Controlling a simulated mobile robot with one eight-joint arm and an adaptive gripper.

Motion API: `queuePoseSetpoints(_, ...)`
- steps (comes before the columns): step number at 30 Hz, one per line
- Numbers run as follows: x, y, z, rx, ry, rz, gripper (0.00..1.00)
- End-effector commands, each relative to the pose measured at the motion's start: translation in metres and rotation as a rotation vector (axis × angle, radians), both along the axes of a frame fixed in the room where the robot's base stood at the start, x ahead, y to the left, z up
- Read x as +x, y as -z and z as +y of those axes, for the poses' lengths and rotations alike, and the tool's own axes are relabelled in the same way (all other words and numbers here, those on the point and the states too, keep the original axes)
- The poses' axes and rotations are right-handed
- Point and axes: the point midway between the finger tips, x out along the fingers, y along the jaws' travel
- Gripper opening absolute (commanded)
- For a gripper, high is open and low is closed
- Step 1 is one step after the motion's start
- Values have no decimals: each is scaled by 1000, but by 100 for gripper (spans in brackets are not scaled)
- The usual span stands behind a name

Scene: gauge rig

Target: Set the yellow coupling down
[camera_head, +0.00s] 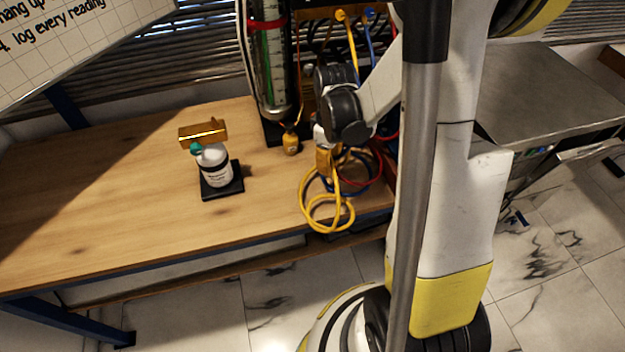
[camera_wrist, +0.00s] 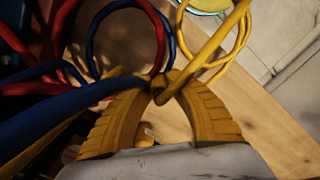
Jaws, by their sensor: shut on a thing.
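My gripper (camera_head: 326,166) is low over the right part of the wooden bench, among the coiled hoses. In the wrist view its two ribbed yellow fingers (camera_wrist: 157,97) close in on the end of a yellow hose (camera_wrist: 213,50). The yellow coupling (camera_wrist: 164,88) is between the fingertips, largely hidden by them. In the head view the yellow hose (camera_head: 325,212) loops below the gripper and over the bench's front edge. Whether the coupling touches the bench cannot be told.
Blue hoses (camera_wrist: 50,125) and red hoses (camera_wrist: 75,90) crowd the left of the wrist view. A glass column (camera_head: 272,75) stands behind, with a small yellow fitting (camera_head: 290,143) at its foot. A white bottle (camera_head: 215,168) stands on a black pad (camera_head: 224,191). The bench's left part is clear.

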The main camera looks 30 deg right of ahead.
Motion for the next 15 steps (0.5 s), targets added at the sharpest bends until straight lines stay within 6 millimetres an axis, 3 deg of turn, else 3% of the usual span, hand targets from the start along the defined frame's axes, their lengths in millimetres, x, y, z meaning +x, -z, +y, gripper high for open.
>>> queuePoseSetpoints(1, 10, 12, 9, 0, -5, 0, 0)
queuePoseSetpoints(6, 32, 28, 28, 0, -1, 0, 0)
queuePoseSetpoints(11, 39, 33, 35, 0, 1, 0, 0)
queuePoseSetpoints(15, 39, 50, 35, 0, 2, 0, 0)
